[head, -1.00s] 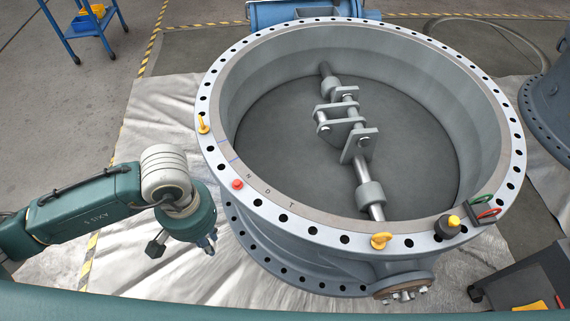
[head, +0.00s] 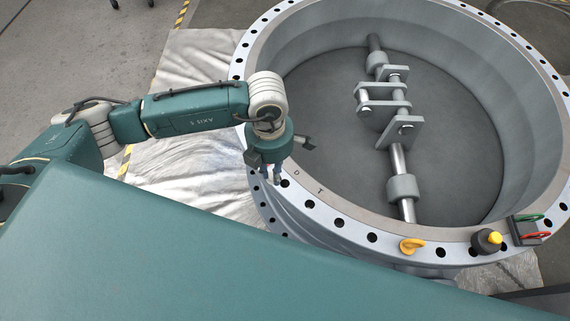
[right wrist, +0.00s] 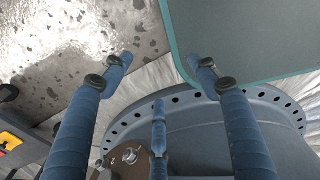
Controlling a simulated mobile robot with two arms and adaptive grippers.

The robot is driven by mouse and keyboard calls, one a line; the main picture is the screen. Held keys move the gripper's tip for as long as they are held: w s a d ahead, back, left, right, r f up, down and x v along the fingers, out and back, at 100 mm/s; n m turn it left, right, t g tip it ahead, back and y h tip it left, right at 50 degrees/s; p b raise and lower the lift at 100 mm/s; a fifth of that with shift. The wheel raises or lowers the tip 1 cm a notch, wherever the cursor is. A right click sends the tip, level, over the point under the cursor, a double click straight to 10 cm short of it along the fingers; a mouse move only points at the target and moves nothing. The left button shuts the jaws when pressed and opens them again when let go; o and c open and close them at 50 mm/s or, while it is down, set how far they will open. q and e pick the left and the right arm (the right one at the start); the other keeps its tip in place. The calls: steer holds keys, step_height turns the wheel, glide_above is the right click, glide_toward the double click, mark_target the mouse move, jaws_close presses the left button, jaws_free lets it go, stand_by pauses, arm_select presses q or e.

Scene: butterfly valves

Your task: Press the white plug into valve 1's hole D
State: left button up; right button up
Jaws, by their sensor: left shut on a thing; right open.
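Valve 1 (head: 355,232) is the large grey ring body at the right of the head view, with a row of dark holes in its pale rim. My left gripper (head: 273,179) is over the rim's near-left part, pointing down, beside a hole and the rim letters. It is shut on what I take for the white plug; the fingers hide it, and I cannot tell whether it touches the rim. My right gripper (right wrist: 160,76) is open and empty in the right wrist view, its blue fingers spread above a grey flange.
On the rim stand a yellow eyebolt (head: 412,245), a black thing with a yellow top (head: 487,240), and a dark block with green and red loops (head: 529,231). A shaft with brackets (head: 390,105) crosses the bore. Pale sheeting (head: 185,80) lies left of the valve.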

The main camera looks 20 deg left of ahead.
arm_select(q)
steer(key=shift+w+d+f+n+b, duration=0.3)
steer(key=shift+w+f+n+b, duration=0.55)
steer(key=shift+f+n, duration=1.2)
steer(key=shift+w+d+f+n+b, duration=0.3)
steer(key=shift+w+f+n+b, duration=0.55)
steer(key=shift+n, duration=2.25)
steer(key=shift+w+d+f+n+b, duration=0.3)
steer(key=shift+w+f+n+b, duration=0.3)
steer(key=shift+f+n+b, duration=1.35)
arm_select(e)
steer(key=shift+w+a+f+p, duration=0.1)
steer(key=shift+w+f+p, duration=0.25)
steer(key=shift+f, duration=0.55)
steer(key=shift+w+a+f+p, duration=0.1)
steer(key=shift+w+f+p, duration=0.2)
steer(key=shift+f, duration=0.65)
steer(key=shift+w+f+p, duration=0.25)
steer(key=shift+w+f, duration=0.1)
steer(key=shift+f, duration=0.55)
arm_select(q)
steer(key=shift+r+n, duration=0.4)
steer(key=shift+n, duration=0.2)
steer(key=shift+f, duration=0.1)
arm_select(e)
steer(key=shift+f, duration=0.1)
steer(key=shift+a, duration=0.2)
